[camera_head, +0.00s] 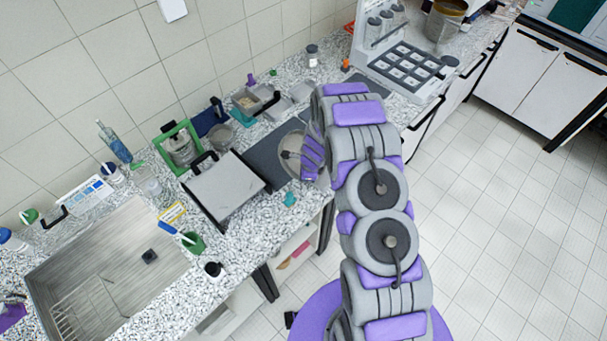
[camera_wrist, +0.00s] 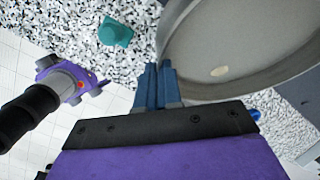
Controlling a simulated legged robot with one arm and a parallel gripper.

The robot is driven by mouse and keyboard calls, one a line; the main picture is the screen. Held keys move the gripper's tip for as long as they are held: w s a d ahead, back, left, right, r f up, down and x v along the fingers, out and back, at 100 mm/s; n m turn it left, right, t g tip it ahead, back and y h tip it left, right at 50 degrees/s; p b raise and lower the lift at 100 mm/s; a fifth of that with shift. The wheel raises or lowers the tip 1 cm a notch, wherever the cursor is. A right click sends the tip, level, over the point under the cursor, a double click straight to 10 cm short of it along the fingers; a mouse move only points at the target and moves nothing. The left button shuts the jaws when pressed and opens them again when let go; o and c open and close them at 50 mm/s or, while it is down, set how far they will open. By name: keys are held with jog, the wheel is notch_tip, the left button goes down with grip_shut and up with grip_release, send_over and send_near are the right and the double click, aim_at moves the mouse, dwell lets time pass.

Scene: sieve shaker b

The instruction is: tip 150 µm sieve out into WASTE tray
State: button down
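A round grey metal sieve (camera_wrist: 245,45) fills the upper right of the wrist view, with a small pale patch inside; I cannot read its mesh size. My gripper (camera_wrist: 162,85) has its blue fingers close together at the sieve's rim, and they look shut on its wall. In the head view the sieve (camera_head: 285,146) is over the dark mat (camera_head: 262,163), partly hidden by my gripper (camera_head: 308,158). I cannot tell whether it touches the mat. Small grey trays stand behind it, one with tan material (camera_head: 248,101); no WASTE label is legible.
A flat grey box with black handles (camera_head: 224,188) stands left of the mat. A green-framed holder (camera_head: 181,147) is behind it, and a sink (camera_head: 100,270) is at left. A small teal object (camera_head: 290,199) lies near the counter edge. A rack (camera_head: 405,72) stands at the back right.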

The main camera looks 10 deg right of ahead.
jog(key=b, duration=0.2)
jog(key=shift+d+f+b, duration=0.1)
jog(key=shift+d+b, duration=0.1)
jog(key=shift+b, duration=0.1)
jog(key=b, duration=0.3)
jog(key=shift+t+y+b, duration=0.3)
jog(key=shift+y, duration=0.1)
jog(key=b, duration=0.2)
jog(key=y+b, duration=0.1)
jog(key=b, duration=0.1)
jog(key=shift+s+d+r, duration=0.15)
jog(key=shift+d+r, duration=0.1)
jog(key=shift+d, duration=0.1)
jog(key=b, duration=0.2)
jog(key=y+b, duration=0.1)
jog(key=b, duration=0.2)
jog(key=shift+s+d+t, duration=0.2)
jog(key=shift+d+t, duration=0.1)
jog(key=shift+t, duration=0.1)
jog(key=shift+d+y+b, duration=0.25)
jog(key=shift+y+b, duration=0.05)
jog(key=shift+b, duration=0.75)
jog(key=shift+s+r+b, duration=0.1)
jog(key=shift+b, duration=0.3)
jog(key=s+d+m+t+y+b, duration=0.1)
jog(key=d+t+y+b, duration=0.3)
jog(key=y+b, duration=0.5)
jog(key=shift+s+d+r+t+b, duration=0.15)
jog(key=shift+s+d+t+b, duration=0.15)
jog(key=shift+s+d+b, duration=0.8)
